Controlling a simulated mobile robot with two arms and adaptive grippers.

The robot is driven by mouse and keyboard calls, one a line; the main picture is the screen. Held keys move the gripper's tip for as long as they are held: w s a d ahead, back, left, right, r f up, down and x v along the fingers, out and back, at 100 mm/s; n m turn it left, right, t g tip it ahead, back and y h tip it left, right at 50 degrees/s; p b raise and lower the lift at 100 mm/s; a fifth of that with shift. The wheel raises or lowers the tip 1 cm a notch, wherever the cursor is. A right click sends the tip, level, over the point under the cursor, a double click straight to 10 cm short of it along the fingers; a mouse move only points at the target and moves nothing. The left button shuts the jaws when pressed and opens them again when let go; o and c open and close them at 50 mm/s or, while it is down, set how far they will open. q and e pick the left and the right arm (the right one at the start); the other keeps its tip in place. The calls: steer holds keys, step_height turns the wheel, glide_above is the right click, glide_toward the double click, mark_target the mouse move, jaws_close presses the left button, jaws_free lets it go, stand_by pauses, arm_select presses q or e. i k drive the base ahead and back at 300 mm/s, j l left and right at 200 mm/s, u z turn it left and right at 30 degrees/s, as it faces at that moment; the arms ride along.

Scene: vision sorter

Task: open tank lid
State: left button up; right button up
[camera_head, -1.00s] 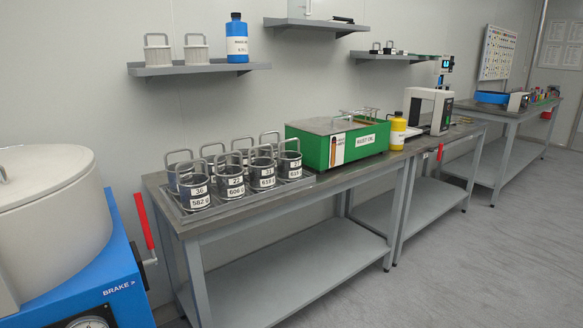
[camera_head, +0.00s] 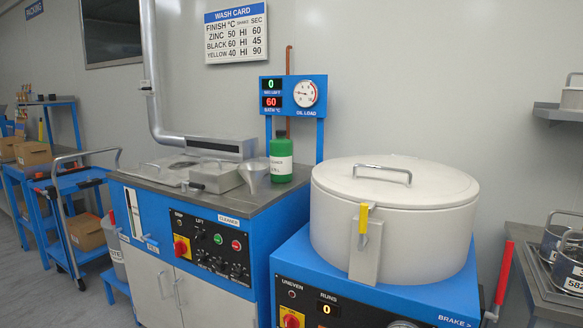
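The wash tank (camera_head: 240,232) is a blue cabinet with a grey metal top and a "CLEANER" label, at centre left. A flat metal lid (camera_head: 172,166) with thin handles lies on its top and looks closed. A raised metal box (camera_head: 217,178) sits beside it at the front right of the top. To the right, a large cream drum (camera_head: 340,228) has its own round lid (camera_head: 400,185) closed, with a bar handle and a yellow-tipped latch at the front. Neither of my grippers is in view.
A funnel (camera_head: 254,176) and a green bottle (camera_head: 281,160) stand on the tank top, below a display and an oil load gauge (camera_head: 305,94). A blue cart (camera_head: 85,205) with boxes stands left. A red lever (camera_head: 503,270) rises right of the drum. Floor shows at lower left.

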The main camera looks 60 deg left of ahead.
mark_target(169, 170)
steer(key=u, duration=2.6)
